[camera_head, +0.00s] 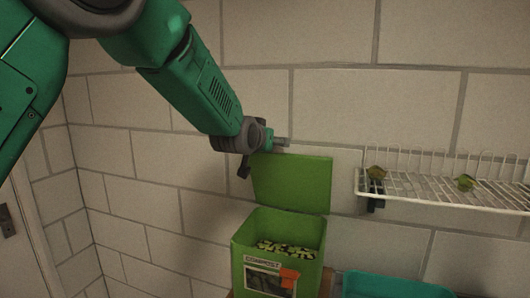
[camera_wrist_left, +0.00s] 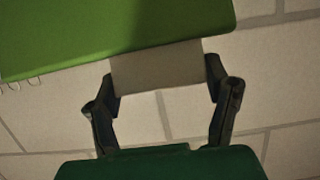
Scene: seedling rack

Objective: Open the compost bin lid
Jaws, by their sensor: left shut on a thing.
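The green compost bin (camera_head: 244,250) stands against the wall, with a "COMPOST" label and an orange patch on its front. Its green lid (camera_head: 291,185) stands upright at the back, and the bin's mouth is uncovered, showing pale, speckled contents. My left gripper (camera_head: 276,144) is at the lid's top edge. In the left wrist view, the lid (camera_wrist_left: 110,28) fills the top, and my left gripper (camera_wrist_left: 162,78) is shut on the grey tab (camera_wrist_left: 158,68) at its edge. My right gripper is not in view.
A teal container (camera_head: 392,286) is below, right of the bin. A door edge (camera_head: 20,225) is at far left. The wall left of the bin is clear.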

